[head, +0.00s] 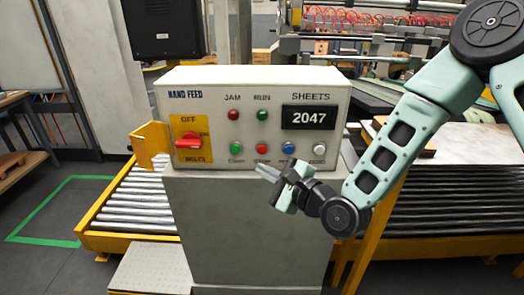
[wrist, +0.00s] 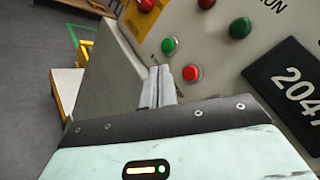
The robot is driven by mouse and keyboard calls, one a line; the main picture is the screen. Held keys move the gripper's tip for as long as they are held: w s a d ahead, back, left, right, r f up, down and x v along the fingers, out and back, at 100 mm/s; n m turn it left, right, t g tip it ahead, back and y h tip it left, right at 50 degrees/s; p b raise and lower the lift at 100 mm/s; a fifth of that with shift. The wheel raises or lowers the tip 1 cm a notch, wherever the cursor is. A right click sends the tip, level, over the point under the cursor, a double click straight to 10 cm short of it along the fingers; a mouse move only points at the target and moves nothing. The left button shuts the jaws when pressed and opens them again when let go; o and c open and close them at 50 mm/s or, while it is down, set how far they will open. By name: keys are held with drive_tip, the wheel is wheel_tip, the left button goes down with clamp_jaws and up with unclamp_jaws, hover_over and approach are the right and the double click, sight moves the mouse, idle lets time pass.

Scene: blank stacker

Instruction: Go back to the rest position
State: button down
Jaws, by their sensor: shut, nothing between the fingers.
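My gripper (head: 266,172) is in front of the lower part of the control box (head: 345,100), with its fingertips pointing left. In the wrist view the two grey fingers (wrist: 158,84) lie side by side, closed and empty. They are in front of the panel near its lower edge, close to the green button (wrist: 169,45) and the red button (wrist: 192,73). I cannot tell whether the fingertips touch the panel. The counter display (head: 308,118) reads 2047. My arm reaches in from the right.
The box stands on a grey pedestal (head: 245,225). Roller conveyors with yellow frames lie left (head: 140,195) and right (head: 440,215) of it. A yellow bracket (head: 150,145) sticks out at the box's left. A dark monitor (head: 163,28) stands behind. Floor is open at the left.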

idle(0.4)
drive_tip(key=s+d+r+n+g+h, duration=0.1)
drive_tip(key=s+d+n+g+h, duration=0.2)
drive_tip(key=s+n, duration=0.5)
drive_tip(key=s+d+r+n+g+h, duration=0.1)
drive_tip(key=s+d+n+g+h, duration=0.3)
drive_tip(key=s+n, duration=0.4)
drive_tip(key=s+d+r+n+g+h, duration=0.2)
drive_tip(key=s+d+n+g+h, duration=0.2)
drive_tip(key=s+n, duration=0.5)
drive_tip(key=s+d+g, duration=0.1)
drive_tip(key=s, duration=0.2)
drive_tip(key=shift+s+d, duration=0.2)
drive_tip(key=shift+d, duration=0.05)
